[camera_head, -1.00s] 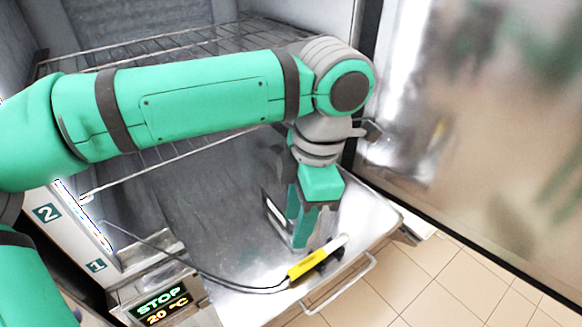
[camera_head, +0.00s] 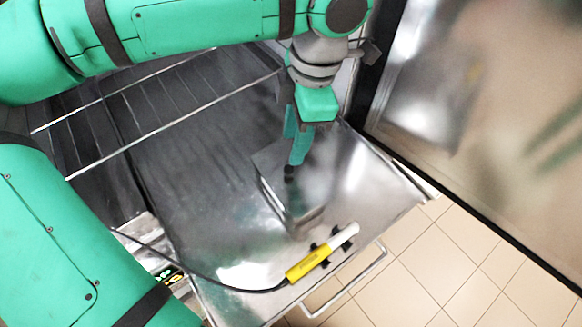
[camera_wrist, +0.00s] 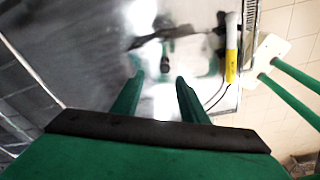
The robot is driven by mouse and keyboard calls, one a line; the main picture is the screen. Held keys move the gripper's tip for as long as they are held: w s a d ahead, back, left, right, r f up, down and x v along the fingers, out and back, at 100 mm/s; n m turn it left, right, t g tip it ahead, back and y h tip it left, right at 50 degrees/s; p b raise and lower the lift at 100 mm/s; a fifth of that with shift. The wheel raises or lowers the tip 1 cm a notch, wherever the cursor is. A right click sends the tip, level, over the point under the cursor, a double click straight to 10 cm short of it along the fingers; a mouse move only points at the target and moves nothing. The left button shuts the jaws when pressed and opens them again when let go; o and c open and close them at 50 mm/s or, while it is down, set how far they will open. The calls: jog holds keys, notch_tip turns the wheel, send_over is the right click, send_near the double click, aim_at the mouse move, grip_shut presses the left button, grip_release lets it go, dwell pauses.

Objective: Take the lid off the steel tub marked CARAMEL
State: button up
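A shiny steel surface with a low raised, box-like steel shape (camera_head: 318,170) lies under my gripper in the head view. It may be the tub or its lid, but I cannot tell which, and no CARAMEL marking is readable. My gripper (camera_head: 291,168) points down over it. In the wrist view my gripper (camera_wrist: 160,78) has its two green fingers apart, with nothing held between them. A small dark spot (camera_wrist: 166,60) shows on the steel just beyond the fingertips; whether it is a knob or a reflection is unclear.
A yellow and white probe (camera_head: 315,258) with a black cable is clipped near the steel front edge. A bar handle (camera_head: 350,285) sticks out in front. A wire rack (camera_head: 150,105) is at left. A reflective steel door (camera_head: 480,110) stands at right. Tiled floor lies at lower right.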

aim_at(289, 168)
jog(key=shift+s+a+f, duration=0.15)
jog(key=shift+f, duration=0.3)
jog(key=shift+s+a+f, duration=0.15)
jog(key=shift+f, duration=0.25)
jog(key=f, duration=0.4)
jog(key=shift+s+a+f, duration=0.1)
jog(key=shift+s, duration=0.25)
jog(key=shift+f, duration=0.4)
jog(key=shift+w, duration=0.1)
grip_shut()
